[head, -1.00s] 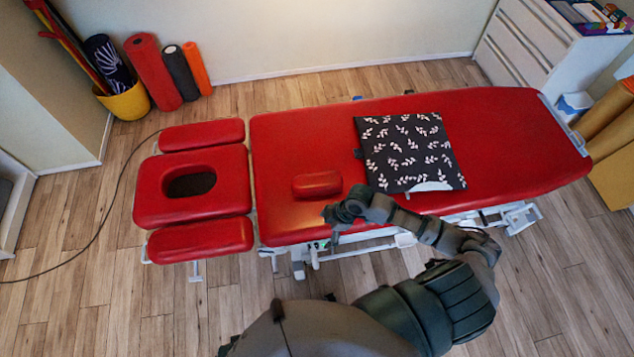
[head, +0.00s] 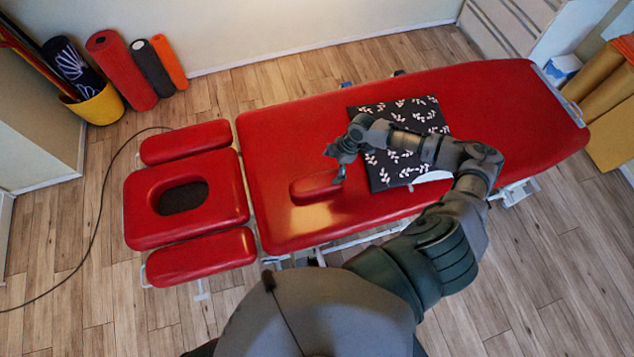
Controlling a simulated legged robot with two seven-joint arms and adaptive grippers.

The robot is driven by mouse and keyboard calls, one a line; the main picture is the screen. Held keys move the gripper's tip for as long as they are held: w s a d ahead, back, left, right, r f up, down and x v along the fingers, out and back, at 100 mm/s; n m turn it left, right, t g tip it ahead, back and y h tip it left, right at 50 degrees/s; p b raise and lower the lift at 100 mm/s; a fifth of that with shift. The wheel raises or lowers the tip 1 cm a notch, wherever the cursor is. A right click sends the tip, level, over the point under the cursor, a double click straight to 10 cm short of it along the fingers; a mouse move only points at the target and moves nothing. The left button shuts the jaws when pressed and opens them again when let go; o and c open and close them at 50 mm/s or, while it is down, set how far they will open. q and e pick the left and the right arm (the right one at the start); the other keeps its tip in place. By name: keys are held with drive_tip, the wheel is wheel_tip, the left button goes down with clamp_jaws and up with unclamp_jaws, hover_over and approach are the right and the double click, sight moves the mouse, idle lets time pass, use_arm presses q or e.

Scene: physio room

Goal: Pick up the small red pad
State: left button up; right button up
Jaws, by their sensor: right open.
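The small red pad (head: 313,188) lies on the red treatment table (head: 290,135), near its left end. It is a low rounded block of the same red as the table. My right gripper (head: 336,167) is open at the pad's right end, with one finger in front of that end. Whether it touches the pad I cannot tell. My right arm reaches in from the lower right, over the patterned cushion. My left gripper is not in view.
A dark cushion with white leaf patterns (head: 395,170) lies right of the pad. The table's headrest has a face hole and two armrests (head: 187,143) (head: 202,257) at the left. A yellow bucket (head: 97,104) and rolled mats (head: 122,70) stand by the wall.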

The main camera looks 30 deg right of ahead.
sight(320, 181)
drive_tip(key=x, duration=0.4)
drive_tip(key=a+x, duration=0.1)
drive_tip(key=x, duration=0.2)
drive_tip(key=shift+w+r, duration=0.2)
drive_tip(key=shift+w, duration=0.2)
drive_tip(key=shift+a+f, duration=0.15)
drive_tip(key=shift+s+a+f, duration=0.15)
drive_tip(key=shift+f, duration=0.15)
drive_tip(key=x, duration=0.3)
drive_tip(key=shift+s+f+p, duration=0.1)
drive_tip(key=shift+f+p, duration=0.3)
drive_tip(key=shift+f, duration=0.1)
drive_tip(key=shift+d+f, duration=0.25)
drive_tip(key=shift+f, duration=0.2)
drive_tip(key=shift+a, duration=0.1)
drive_tip(key=shift+c, duration=0.3)
